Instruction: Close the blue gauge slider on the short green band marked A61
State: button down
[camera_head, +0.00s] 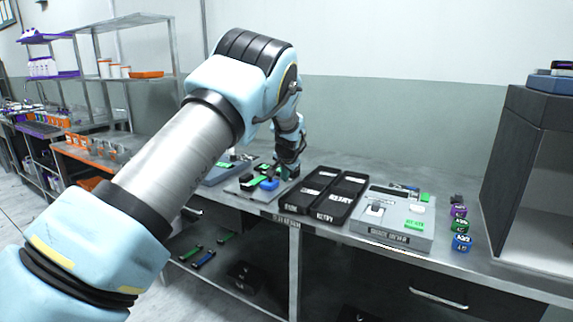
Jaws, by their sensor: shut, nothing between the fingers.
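My gripper (287,172) is small in the picture, at the end of my arm over the middle of the bench. It is shut and holds nothing. The blue gauge slider (268,184) is on a grey gauge plate just left of and below the gripper. I cannot tell whether the gripper touches it. Green pieces (259,180) lie beside the blue slider, next to a black part. One of them may be the short green band, but the A61 mark is too small to read. My wrist hides part of the area behind the slider.
Two black trays (338,210) with white labels stand right of the gauge. A grey device (392,232) with a green label is further right, then several coloured spools (461,226) and a dark cabinet (525,150). Another grey unit (218,176) stands to the left.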

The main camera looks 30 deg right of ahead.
aim_at(276, 191)
jog(key=w+p, duration=0.1)
jog(key=w, duration=0.2)
jog(key=shift+w+a+f+p, duration=0.2)
jog(key=shift+w+a+p, duration=0.05)
jog(key=shift+a+p, duration=0.15)
jog(key=shift+w+f, duration=0.15)
jog(key=shift+w, duration=0.35)
